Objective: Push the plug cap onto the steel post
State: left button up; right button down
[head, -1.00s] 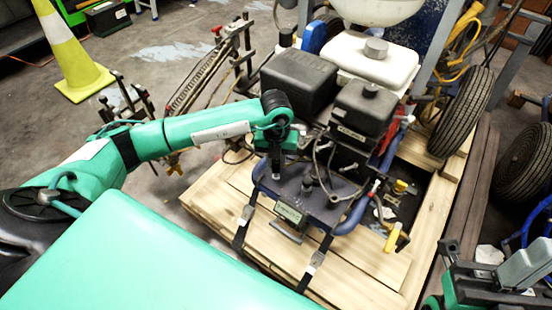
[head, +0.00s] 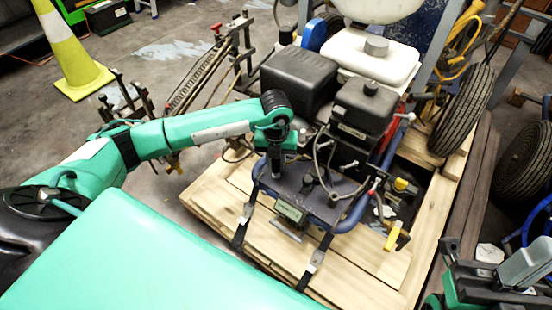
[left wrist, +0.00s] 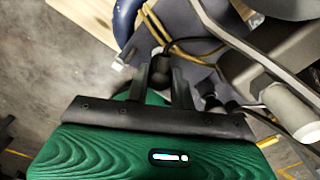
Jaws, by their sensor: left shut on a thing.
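My left gripper (head: 277,168) is low over the dark front deck of the line striper (head: 318,200), just left of the engine. In the left wrist view its two black fingers (left wrist: 162,72) are shut on a small dark piece, which I take to be the plug cap (left wrist: 159,55). The fingers and the dark machine parts behind hide most of it. I cannot pick out the steel post for certain in either view. A short dark upright knob (head: 308,182) stands on the deck right of the gripper. Part of my right arm (head: 490,280) shows at the lower right.
The black engine housing (head: 366,108) and a dark box (head: 298,76) stand close behind the gripper. Cables loop right of it. The striper is strapped on a wooden pallet (head: 350,270). A yellow cone (head: 75,55) stands far left. Open floor (head: 165,225) lies left of the pallet.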

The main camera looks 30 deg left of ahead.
pick_arm(q)
jog(key=shift+f+b, duration=0.5)
jog(key=shift+f, duration=0.45)
jog(key=o, duration=1.3)
jog(key=shift+r, duration=0.1)
jog(key=shift+r+p, duration=2.8)
jog(key=shift+r, duration=0.7)
